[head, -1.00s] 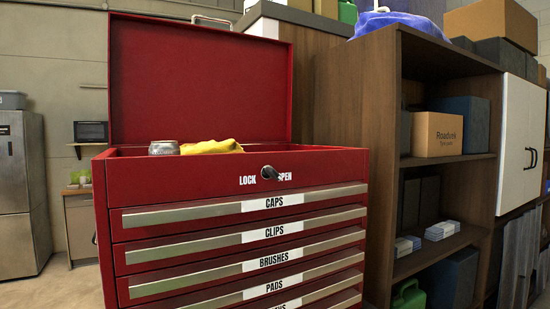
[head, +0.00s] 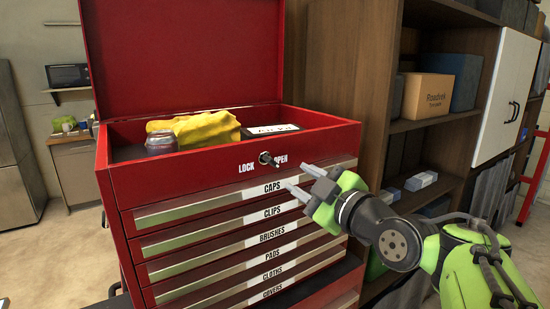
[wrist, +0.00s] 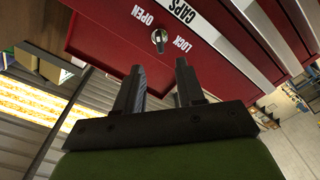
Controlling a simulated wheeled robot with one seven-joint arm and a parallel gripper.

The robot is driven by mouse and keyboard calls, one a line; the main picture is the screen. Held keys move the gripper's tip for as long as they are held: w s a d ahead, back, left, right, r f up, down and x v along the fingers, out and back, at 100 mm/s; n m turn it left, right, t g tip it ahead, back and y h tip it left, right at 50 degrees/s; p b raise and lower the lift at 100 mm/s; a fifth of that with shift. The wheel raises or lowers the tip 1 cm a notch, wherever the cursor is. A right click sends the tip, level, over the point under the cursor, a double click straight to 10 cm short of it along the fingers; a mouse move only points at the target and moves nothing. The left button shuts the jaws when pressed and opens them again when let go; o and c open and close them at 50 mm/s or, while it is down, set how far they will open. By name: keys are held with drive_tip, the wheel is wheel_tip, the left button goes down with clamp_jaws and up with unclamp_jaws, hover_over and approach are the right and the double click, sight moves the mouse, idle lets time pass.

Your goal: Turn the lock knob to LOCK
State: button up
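The lock knob (head: 266,158) is a small metal and dark knob on the red tool chest's (head: 125,176) top front edge, between the white words LOCK and OPEN. In the wrist view, the knob (wrist: 159,37) shows just beyond my fingertips. Its exact pointing is too small to tell. My gripper (head: 299,176) is open and empty, in front of the chest, below and right of the knob and apart from it. In the wrist view, the two dark fingers of my gripper (wrist: 160,68) are spread with a gap between them, roughly in line with the knob.
The chest lid (head: 180,50) stands open. A jar (head: 161,143), a yellow cloth (head: 200,128) and a dark labelled box (head: 270,130) are in the top. Labelled drawers are below, all shut. A brown shelf unit (head: 345,80) stands close on the right.

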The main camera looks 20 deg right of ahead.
sight(275, 164)
drive_tip(key=p+x, duration=0.2)
drive_tip(key=x, duration=0.7)
drive_tip(key=shift+w, duration=0.25)
drive_tip(key=shift+c, duration=0.3)
clamp_jaws()
